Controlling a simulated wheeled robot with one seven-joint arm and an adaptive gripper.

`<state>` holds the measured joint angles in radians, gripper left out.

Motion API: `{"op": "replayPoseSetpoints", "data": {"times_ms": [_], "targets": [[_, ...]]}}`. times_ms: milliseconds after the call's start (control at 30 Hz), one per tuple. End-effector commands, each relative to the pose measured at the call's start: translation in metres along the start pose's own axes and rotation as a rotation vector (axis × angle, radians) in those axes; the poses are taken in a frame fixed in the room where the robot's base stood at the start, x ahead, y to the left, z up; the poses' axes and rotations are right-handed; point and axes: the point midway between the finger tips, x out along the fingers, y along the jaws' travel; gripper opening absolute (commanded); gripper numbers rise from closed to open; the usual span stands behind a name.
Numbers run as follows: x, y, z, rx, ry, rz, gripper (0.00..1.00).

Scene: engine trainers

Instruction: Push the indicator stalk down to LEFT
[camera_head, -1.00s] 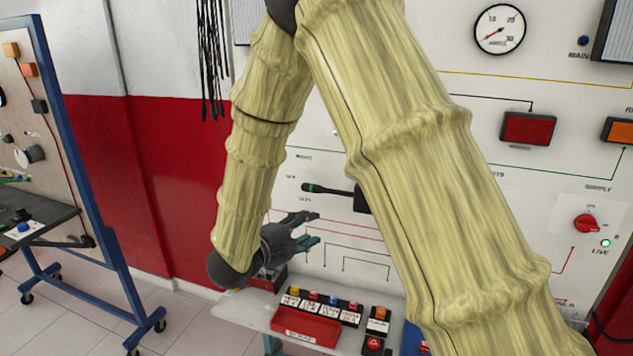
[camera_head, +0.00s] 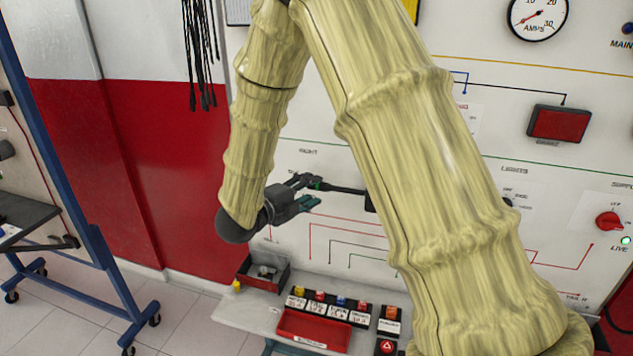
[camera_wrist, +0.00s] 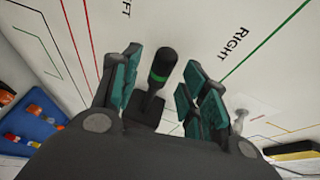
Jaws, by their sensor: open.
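The indicator stalk (camera_head: 346,190) is a thin black lever with a green band, sticking out leftward from a black mount on the white panel. My arm hides part of that mount in the head view. My gripper (camera_head: 312,190) is open at the stalk's free end, its fingers above and below the tip. In the wrist view the stalk (camera_wrist: 160,70) stands between the two teal-padded fingers of my gripper (camera_wrist: 160,86), with a visible gap on both sides near its tip. "RIGHT" is printed on one side of it and the end of "LEFT" on the other.
A blue-framed trolley (camera_head: 105,270) stands left. Black cables (camera_head: 199,60) hang on the wall. The panel carries a gauge and knobs.

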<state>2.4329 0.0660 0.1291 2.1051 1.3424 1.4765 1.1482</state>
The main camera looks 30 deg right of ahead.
Motion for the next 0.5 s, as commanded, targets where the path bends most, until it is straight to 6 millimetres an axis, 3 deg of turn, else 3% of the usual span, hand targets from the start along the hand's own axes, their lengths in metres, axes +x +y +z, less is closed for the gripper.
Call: {"op": "replayPoseSetpoints", "data": {"times_ms": [200,500], "targets": [[0.026,-0.002,0.000,0.000,0.000,0.000,0.44],[0.037,0.000,0.002,0.000,-0.003,-0.001,0.44]]}}
